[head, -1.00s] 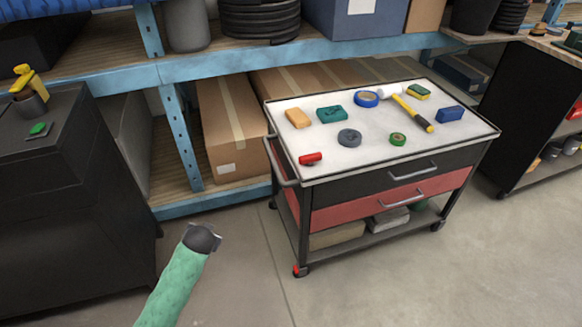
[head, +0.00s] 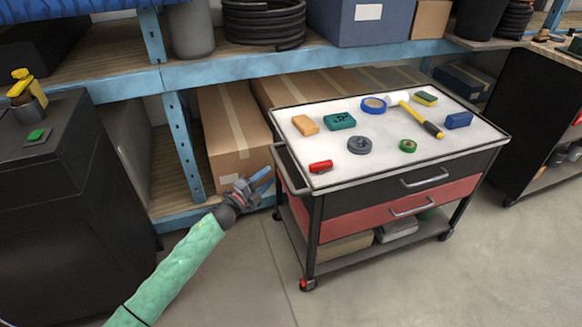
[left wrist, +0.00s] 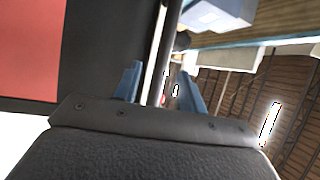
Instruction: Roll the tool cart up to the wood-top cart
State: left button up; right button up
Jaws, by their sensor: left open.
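The tool cart (head: 395,212) stands on casters in the middle right of the head view, with a white top, a black and a red drawer, and a bar handle (head: 291,170) on its left end. The wood-top cart (head: 522,110) is at the right edge, partly cut off, with a floor gap between the two. My left gripper (head: 264,178) is open, close to the left of the handle. In the left wrist view the open fingers (left wrist: 163,88) point at the cart's end, and a grey bar shows between them. My right gripper is not in view.
On the tool cart lie a hammer (head: 420,118), tape rolls, sponges and a red item (head: 320,166). A blue shelf (head: 225,67) with boxes runs behind it. A black cabinet (head: 75,200) stands at left. The floor in front (head: 420,290) is clear.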

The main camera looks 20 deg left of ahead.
pick_arm(q)
jog(key=shift+m+g+h, duration=0.3)
jog(key=shift+m+h, duration=0.4)
jog(key=shift+h, duration=0.1)
jog(key=x, duration=0.2)
jog(key=d+x, duration=0.1)
jog(key=x, duration=0.1)
jog(key=s+p+x, duration=0.1)
jog(key=x, duration=0.2)
jog(key=shift+w+d+r, duration=0.1)
jog(key=shift+d+r, duration=0.15)
jog(key=shift+r, duration=0.05)
jog(key=shift+w+d, duration=0.2)
jog(key=shift+w, duration=0.05)
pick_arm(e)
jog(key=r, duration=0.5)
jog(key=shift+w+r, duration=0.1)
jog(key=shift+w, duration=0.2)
pick_arm(q)
jog(key=shift+c, duration=0.3)
grip_shut()
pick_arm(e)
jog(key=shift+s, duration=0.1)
